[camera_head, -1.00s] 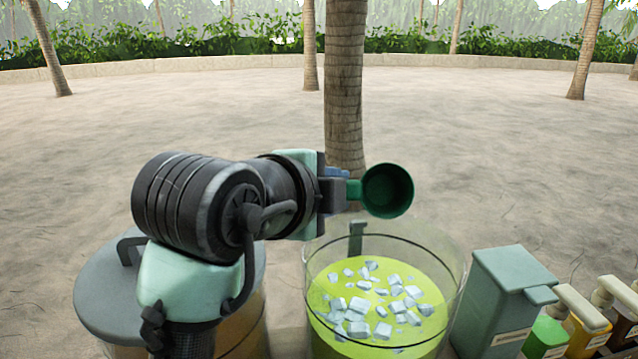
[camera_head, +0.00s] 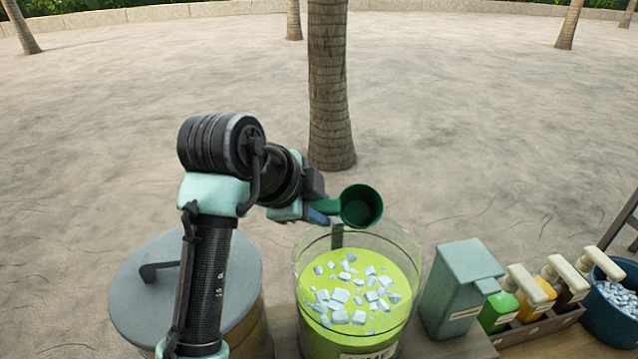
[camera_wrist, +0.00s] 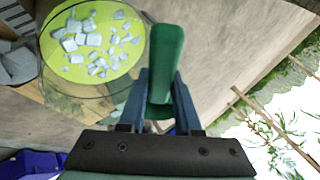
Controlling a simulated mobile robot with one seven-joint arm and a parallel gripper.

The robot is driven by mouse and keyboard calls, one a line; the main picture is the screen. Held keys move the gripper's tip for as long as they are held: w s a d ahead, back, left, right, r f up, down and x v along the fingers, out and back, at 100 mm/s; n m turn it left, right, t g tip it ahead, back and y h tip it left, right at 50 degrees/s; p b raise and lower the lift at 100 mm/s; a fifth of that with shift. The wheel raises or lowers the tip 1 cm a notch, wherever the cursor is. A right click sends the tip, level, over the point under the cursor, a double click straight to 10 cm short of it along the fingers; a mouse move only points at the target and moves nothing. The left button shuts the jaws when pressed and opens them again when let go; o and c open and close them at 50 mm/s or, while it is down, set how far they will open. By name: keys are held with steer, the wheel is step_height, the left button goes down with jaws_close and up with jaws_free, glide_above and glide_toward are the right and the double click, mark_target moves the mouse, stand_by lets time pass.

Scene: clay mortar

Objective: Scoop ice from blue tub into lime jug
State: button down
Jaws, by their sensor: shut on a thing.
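The lime jug (camera_head: 312,340) is a clear round container of bright green liquid with several ice cubes floating on top. It also shows in the wrist view (camera_wrist: 128,68). The blue tub (camera_head: 612,325) stands at the far right edge and holds many small ice pieces. My gripper (camera_head: 322,210) is shut on the handle of a dark green scoop (camera_head: 361,206). The scoop is tilted over the jug's back rim, its open side facing the head camera, and its cup looks empty. In the wrist view the scoop (camera_wrist: 166,60) stands between the fingers (camera_wrist: 160,95).
A grey-lidded container (camera_head: 225,285) stands left of the jug, under my arm. A grey-green box (camera_head: 455,285) stands right of it. Several pump bottles (camera_head: 541,291) in a wooden rack (camera_head: 535,333) stand between the box and the blue tub. A palm trunk (camera_head: 331,90) rises behind.

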steer(key=g+p, duration=0.1)
steer(key=p, duration=0.2)
steer(key=g+p, duration=0.2)
steer(key=shift+w+r+n+p, duration=0.15)
steer(key=shift+r+n+p, duration=0.15)
steer(key=shift+r+p, duration=0.1)
steer(key=r+g+p, duration=0.1)
steer(key=g+p, duration=0.1)
steer(key=p, duration=0.2)
steer(key=shift+n, duration=0.3)
steer(key=shift+r+g+p, duration=0.1)
steer(key=shift+g+p, duration=0.5)
